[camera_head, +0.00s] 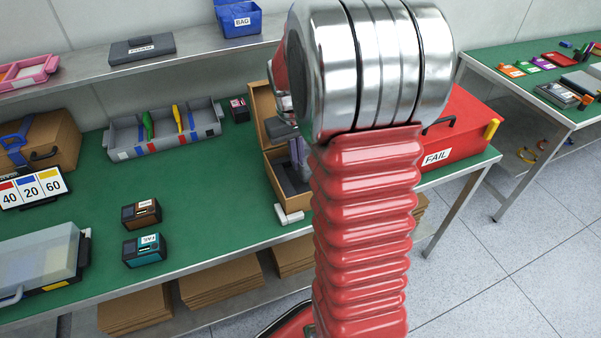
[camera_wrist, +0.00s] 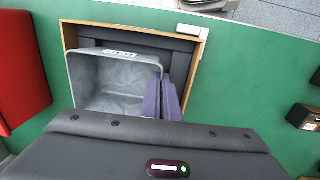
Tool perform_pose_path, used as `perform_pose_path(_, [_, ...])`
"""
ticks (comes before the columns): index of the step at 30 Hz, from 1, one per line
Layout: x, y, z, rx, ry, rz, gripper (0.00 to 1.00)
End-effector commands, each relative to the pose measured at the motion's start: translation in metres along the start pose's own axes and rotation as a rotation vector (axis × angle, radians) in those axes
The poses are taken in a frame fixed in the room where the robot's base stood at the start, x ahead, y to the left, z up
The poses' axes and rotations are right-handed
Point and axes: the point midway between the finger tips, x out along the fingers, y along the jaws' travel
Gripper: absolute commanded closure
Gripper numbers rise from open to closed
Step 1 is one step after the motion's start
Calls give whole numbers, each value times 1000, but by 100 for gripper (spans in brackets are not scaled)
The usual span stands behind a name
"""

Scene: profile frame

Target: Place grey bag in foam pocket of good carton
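The good carton (camera_head: 292,203) stands open on the green bench, partly hidden behind my arm, with its lid raised at the back. In the wrist view the carton (camera_wrist: 201,52) shows a thin brown rim around dark foam (camera_wrist: 180,43). The grey bag (camera_wrist: 112,84), with a white label near its far edge, is over the left and middle of the carton's opening. My gripper (camera_wrist: 164,90) has its purple-grey fingers close together at the bag's right edge and appears shut on that edge. How deep the bag sits is unclear. The fingers also show in the head view (camera_head: 298,154).
A red FAIL box (camera_head: 460,140) stands right of the carton. A grey tray (camera_head: 165,133) with coloured tools is behind to the left. Two small boxes, brown (camera_head: 141,213) and teal (camera_head: 144,249), stand left. A small white block (camera_head: 289,217) lies before the carton.

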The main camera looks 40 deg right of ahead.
Motion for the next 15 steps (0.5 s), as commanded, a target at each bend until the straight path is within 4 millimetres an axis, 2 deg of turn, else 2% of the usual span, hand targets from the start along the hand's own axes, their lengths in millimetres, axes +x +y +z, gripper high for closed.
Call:
perform_pose_path(1, [8, -1, 1, 0, -4, -1, 100])
perform_pose_path(4, [15, -1, 0, 1, -1, 0, 100])
perform_pose_path(15, [19, -1, 0, 1, -1, 0, 100])
